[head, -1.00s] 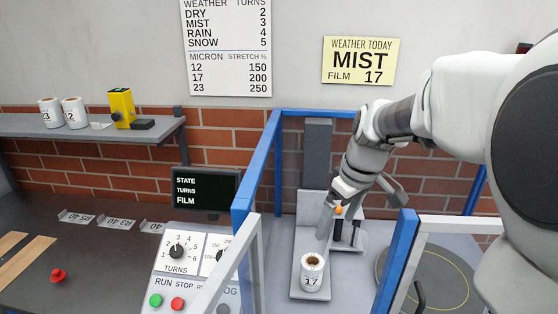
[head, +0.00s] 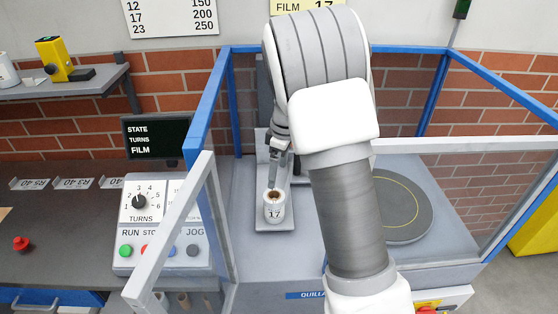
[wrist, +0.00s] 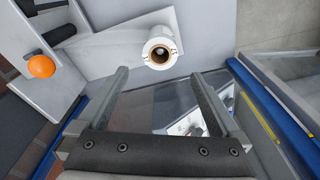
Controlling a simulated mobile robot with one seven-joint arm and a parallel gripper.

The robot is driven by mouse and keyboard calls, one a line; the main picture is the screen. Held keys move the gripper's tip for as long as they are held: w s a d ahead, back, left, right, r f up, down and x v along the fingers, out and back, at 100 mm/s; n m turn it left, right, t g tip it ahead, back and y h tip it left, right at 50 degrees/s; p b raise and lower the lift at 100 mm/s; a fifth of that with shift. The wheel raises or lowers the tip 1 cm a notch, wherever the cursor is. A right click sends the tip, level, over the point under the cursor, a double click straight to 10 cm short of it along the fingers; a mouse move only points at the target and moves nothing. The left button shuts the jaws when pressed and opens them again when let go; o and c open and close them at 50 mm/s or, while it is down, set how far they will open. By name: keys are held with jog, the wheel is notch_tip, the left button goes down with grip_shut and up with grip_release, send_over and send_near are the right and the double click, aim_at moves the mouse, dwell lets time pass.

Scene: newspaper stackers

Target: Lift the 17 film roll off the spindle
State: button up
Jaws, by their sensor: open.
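The 17 film roll (head: 274,207) is a white roll with a brown core, marked 17. It stands upright on a light grey plate (head: 262,226) inside the blue-framed machine. My gripper (head: 273,170) hangs close above the roll in the head view. In the wrist view its two fingers (wrist: 156,86) are spread wide and empty, with the roll beyond their tips and apart from them.
A blue frame (head: 209,110) with clear panels surrounds the machine. A round turntable (head: 410,222) lies to the right, partly behind my arm. The control panel (head: 150,235) and dark screen (head: 157,137) stand left. An orange knob (wrist: 41,66) shows near the roll's plate.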

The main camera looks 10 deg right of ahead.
aim_at(273, 199)
jog(key=f, duration=0.4)
jog(key=a+f, duration=0.1)
jog(key=f, duration=0.4)
jog(key=w+f, duration=0.1)
jog(key=f, duration=0.4)
jog(key=shift+a, duration=0.2)
jog(key=shift+c, duration=0.2)
jog(key=c, duration=1.5)
jog(key=shift+r+p, duration=2.45)
jog(key=shift+r, duration=2.6)
